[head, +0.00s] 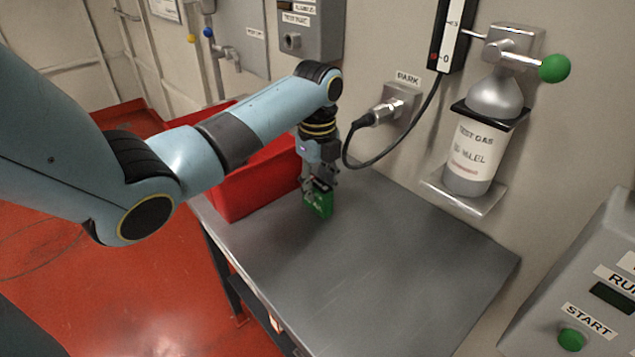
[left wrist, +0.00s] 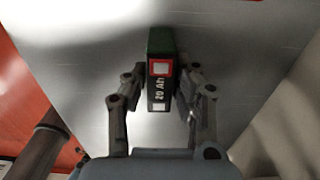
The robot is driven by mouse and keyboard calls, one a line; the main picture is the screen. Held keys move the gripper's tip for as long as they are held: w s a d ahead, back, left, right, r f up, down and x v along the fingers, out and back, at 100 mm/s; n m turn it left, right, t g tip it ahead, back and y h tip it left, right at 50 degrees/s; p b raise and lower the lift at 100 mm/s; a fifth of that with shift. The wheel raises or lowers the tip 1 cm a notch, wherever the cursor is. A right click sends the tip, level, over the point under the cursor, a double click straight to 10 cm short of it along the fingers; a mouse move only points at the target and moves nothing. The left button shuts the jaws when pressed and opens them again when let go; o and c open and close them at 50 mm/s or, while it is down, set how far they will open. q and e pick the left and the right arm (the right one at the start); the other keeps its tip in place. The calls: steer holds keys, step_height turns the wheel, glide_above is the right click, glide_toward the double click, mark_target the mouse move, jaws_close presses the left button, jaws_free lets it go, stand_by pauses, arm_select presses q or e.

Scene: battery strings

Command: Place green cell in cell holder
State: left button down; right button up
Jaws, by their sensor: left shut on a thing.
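The green cell (head: 318,202) is a small box with a dark top, just below my left gripper (head: 320,180) in the head view. In the left wrist view the cell (left wrist: 160,70) shows a red-framed white label and "20 Ah" print. The left gripper (left wrist: 160,92) is shut on the cell, one finger at each side of it. The cell is over the grey metal table (head: 370,270); I cannot tell whether it touches the tabletop. No cell holder can be made out. The right gripper is in neither view.
A red bin (head: 250,185) stands at the table's back left, beside my left arm. A black cable (head: 350,150) hangs from the PARK socket (head: 395,105). A gas bottle (head: 475,150) sits on a wall bracket. The table's middle and front are clear.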

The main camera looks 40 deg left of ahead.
arm_select(q)
steer(key=c, duration=1.1)
jaws_free()
steer(key=shift+f, duration=0.15)
steer(key=shift+o, duration=0.2)
